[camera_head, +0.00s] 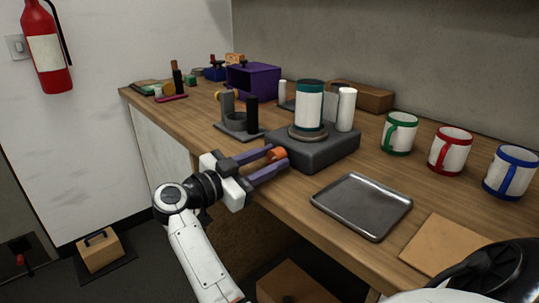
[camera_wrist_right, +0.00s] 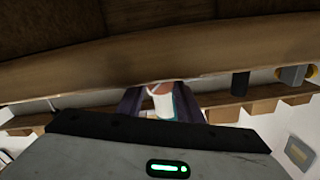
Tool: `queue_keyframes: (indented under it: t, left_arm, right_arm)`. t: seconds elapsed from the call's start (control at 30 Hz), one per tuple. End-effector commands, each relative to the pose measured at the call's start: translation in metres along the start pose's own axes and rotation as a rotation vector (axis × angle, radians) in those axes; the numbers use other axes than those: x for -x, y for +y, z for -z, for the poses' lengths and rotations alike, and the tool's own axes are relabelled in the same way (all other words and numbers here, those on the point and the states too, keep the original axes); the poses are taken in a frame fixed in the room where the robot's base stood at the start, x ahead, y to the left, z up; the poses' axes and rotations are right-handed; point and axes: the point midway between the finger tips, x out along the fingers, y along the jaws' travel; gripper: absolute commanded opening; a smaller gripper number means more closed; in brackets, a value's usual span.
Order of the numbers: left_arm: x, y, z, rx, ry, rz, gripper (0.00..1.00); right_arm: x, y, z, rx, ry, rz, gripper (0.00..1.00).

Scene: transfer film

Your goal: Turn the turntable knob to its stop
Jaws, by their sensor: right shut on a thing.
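The turntable is a dark grey block (camera_head: 325,155) with a round platter (camera_head: 307,133) on top, near the counter's front edge in the head view. A white tumbler with teal bands (camera_head: 309,106) stands upright on the platter. The orange knob (camera_head: 277,154) is at the block's left front side. My right gripper (camera_head: 272,159) reaches in from the lower left and is shut on the knob, its purple fingers on either side. In the right wrist view the fingers (camera_wrist_right: 160,103) flank an orange and white shape, partly hidden. My left gripper is not in view.
A white cylinder (camera_head: 346,109) stands on the block's right side. A metal tray (camera_head: 361,206) and a brown sheet (camera_head: 447,246) lie to the right. Green (camera_head: 398,134), red (camera_head: 450,150) and blue (camera_head: 511,172) mugs stand behind. A grey holder (camera_head: 238,124) is left of the turntable.

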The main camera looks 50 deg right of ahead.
Motion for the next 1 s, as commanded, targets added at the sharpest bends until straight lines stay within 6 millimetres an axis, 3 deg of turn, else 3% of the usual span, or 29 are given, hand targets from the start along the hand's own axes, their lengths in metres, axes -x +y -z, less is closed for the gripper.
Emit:
queue_keyframes:
  t: [0.2, 0.47, 0.5, 0.6, 0.87, 1.0]
  left_arm:
    - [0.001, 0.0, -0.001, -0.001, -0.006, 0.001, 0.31]
    - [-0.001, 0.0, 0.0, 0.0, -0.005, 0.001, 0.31]
    - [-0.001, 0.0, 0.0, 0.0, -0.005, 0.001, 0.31]
    - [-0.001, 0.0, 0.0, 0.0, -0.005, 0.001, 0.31]
    - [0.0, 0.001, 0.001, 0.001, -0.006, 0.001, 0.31]
    - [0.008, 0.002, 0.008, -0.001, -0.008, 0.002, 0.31]
  right_arm:
    - [0.001, 0.001, -0.001, -0.105, -0.003, -0.001, 0.1]
    - [0.001, 0.001, -0.001, -0.108, -0.003, -0.001, 0.1]
    - [0.001, 0.001, -0.001, -0.108, -0.003, -0.001, 0.36]
    - [0.001, 0.001, -0.001, -0.108, -0.002, -0.001, 0.51]
    - [0.0, 0.0, 0.001, -0.108, -0.002, -0.001, 0.51]
    - [0.0, -0.003, 0.011, -0.108, -0.002, -0.001, 0.51]
